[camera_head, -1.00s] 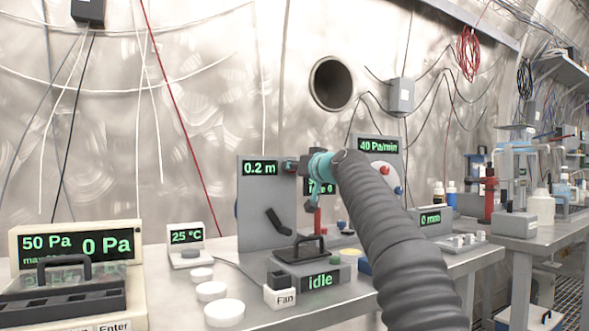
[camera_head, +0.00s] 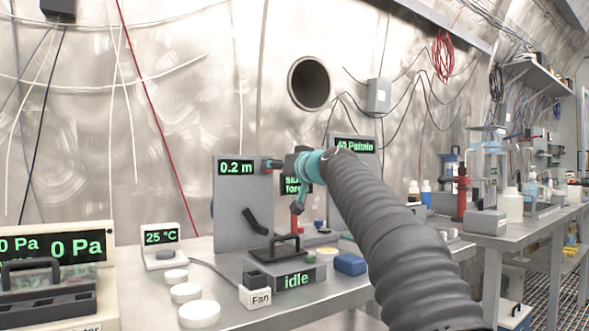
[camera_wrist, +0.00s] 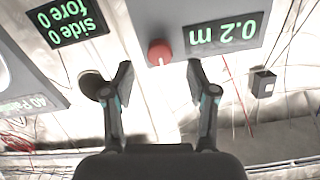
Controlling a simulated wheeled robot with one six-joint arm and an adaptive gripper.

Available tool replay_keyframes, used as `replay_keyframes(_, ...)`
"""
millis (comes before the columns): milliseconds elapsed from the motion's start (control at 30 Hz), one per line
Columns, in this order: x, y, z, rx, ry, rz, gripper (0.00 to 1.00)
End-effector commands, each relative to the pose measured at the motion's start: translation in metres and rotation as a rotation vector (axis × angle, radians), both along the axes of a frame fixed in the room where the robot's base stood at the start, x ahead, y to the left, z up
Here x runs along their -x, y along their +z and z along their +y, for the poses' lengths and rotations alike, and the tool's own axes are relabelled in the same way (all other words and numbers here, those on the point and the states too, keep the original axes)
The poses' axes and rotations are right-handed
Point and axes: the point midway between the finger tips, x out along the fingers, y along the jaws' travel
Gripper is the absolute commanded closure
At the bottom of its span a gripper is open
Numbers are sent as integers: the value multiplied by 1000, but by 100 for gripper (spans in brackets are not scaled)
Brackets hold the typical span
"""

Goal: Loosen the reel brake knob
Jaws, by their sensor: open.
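A round red knob (camera_wrist: 159,53) sits on the grey panel with the "0.2 m" display (camera_wrist: 225,34), which appears upside down in the wrist view. In the head view the panel (camera_head: 232,205) stands upright on the bench, the display at its upper left. My gripper (camera_wrist: 159,80) is open, its two dark fingers spread either side of the knob's line, with a clear gap to each side. The knob appears centred between them, apart from both. In the head view my gripper (camera_head: 275,164) is small beside the panel's upper right, largely hiding the knob.
A panel reading "side 0, fore 0" (camera_wrist: 70,28) stands close beside the knob. Below my wrist are a black-handled block (camera_head: 280,247), an "idle" display (camera_head: 297,280) and a blue block (camera_head: 350,264). White round buttons (camera_head: 199,314) line the bench front.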

Motion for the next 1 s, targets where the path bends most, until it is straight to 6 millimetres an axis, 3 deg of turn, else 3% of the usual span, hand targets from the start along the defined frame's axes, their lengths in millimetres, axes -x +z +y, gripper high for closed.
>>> replay_keyframes(500,60,-1,-40,1,0,1,42)
replay_keyframes(1000,67,-1,-44,1,1,1,42)
